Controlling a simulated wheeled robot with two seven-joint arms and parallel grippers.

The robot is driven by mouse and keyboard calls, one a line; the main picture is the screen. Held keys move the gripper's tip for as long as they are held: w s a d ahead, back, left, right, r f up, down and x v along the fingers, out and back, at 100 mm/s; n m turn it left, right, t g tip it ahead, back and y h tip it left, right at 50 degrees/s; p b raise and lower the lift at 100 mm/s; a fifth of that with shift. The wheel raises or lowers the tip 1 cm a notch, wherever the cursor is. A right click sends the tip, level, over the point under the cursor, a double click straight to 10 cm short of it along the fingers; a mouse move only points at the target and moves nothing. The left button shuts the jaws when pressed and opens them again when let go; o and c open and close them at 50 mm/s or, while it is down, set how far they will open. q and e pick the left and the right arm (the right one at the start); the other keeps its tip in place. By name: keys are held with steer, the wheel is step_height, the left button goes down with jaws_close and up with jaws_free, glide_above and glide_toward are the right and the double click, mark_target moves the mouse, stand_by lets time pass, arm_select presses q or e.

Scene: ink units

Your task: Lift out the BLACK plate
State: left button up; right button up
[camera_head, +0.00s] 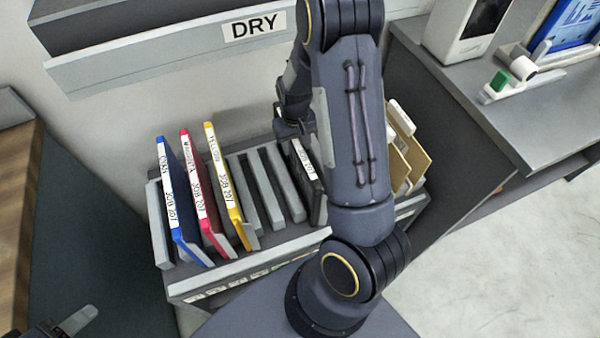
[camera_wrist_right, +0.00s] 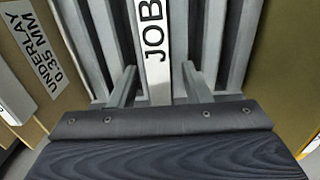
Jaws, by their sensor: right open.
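The black plate (camera_head: 306,168) stands in a slot toward the right of the rack, its white label strip facing up, partly hidden by my right arm. My right gripper (camera_head: 292,128) is over its far end. In the right wrist view the label reading "JOB" on the black plate (camera_wrist_right: 154,45) lies between the two fingers of my open right gripper (camera_wrist_right: 159,72). One finger is on each side of it; I cannot tell if either touches it. A grey tip of my left gripper (camera_head: 76,322) shows at the bottom left corner; the rest is cut off.
The grey slotted rack (camera_head: 160,225) also holds a blue plate (camera_head: 185,240), a red plate (camera_head: 197,160) and a yellow plate (camera_head: 213,150) at left, with empty slots in the middle. Tan underlay sheets (camera_head: 408,150) stand right. A "DRY" shelf (camera_head: 150,60) hangs behind.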

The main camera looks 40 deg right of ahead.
steer(key=shift+c, duration=0.3)
jaws_close()
step_height(320, 180, up, 11)
steer(key=p, duration=0.8)
steer(key=shift+r+p, duration=0.15)
steer(key=shift+p, duration=0.15)
